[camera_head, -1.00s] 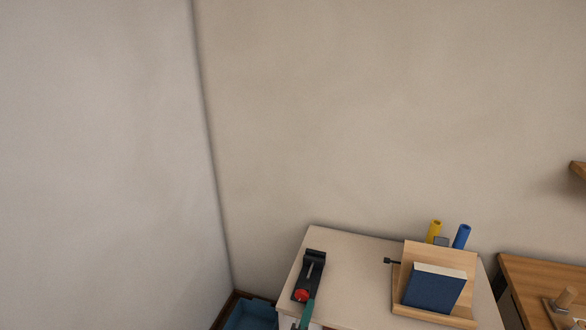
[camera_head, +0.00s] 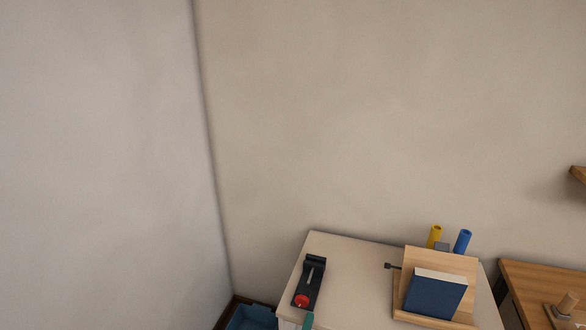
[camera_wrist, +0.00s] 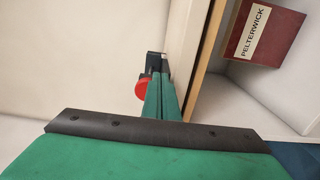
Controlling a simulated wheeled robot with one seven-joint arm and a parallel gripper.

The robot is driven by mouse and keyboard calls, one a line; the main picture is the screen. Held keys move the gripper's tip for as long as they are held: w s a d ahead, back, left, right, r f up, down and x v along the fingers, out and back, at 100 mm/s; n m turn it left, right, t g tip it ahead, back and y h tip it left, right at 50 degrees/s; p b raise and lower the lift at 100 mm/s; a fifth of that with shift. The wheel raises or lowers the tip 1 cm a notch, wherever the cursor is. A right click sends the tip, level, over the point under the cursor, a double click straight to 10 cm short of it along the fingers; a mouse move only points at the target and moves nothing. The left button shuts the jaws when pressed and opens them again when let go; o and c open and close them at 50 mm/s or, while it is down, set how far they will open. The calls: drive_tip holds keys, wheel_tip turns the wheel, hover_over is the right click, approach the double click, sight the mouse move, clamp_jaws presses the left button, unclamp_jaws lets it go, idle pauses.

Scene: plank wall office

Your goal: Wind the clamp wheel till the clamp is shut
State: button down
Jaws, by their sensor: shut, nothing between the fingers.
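The clamp (camera_head: 313,272) is a dark, narrow device on the left side of the pale tabletop, with a light metal rod along it. Its red wheel (camera_head: 302,300) is at the near end. In the wrist view the red wheel (camera_wrist: 141,88) shows just left of my green fingers, with the dark clamp (camera_wrist: 155,62) beyond. My gripper (camera_wrist: 158,82) is shut and empty. I cannot tell whether it touches the wheel. In the head view only a green tip of my gripper (camera_head: 308,319) shows, below the wheel. The gap between the clamp's jaws is not clear.
On the pale table (camera_head: 350,270), a wooden stand holds a blue book (camera_head: 435,294), with yellow and blue tubes behind. A blue bin (camera_head: 250,319) sits low at left. A dark red box (camera_wrist: 262,30) labelled PELTERWICK is in a compartment right of my fingers.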

sight(305, 305)
drive_tip(key=shift+v, duration=1.7)
drive_tip(key=shift+r, duration=0.1)
drive_tip(key=shift+a+r+n, duration=0.8)
drive_tip(key=shift+r+n, duration=1.7)
drive_tip(key=shift+n, duration=0.5)
drive_tip(key=shift+x, duration=3.25)
drive_tip(key=shift+a+f, duration=0.15)
drive_tip(key=shift+f, duration=0.05)
drive_tip(key=shift+s+d+f, duration=0.2)
drive_tip(key=shift+d+f, duration=0.45)
drive_tip(key=shift+f, duration=0.65)
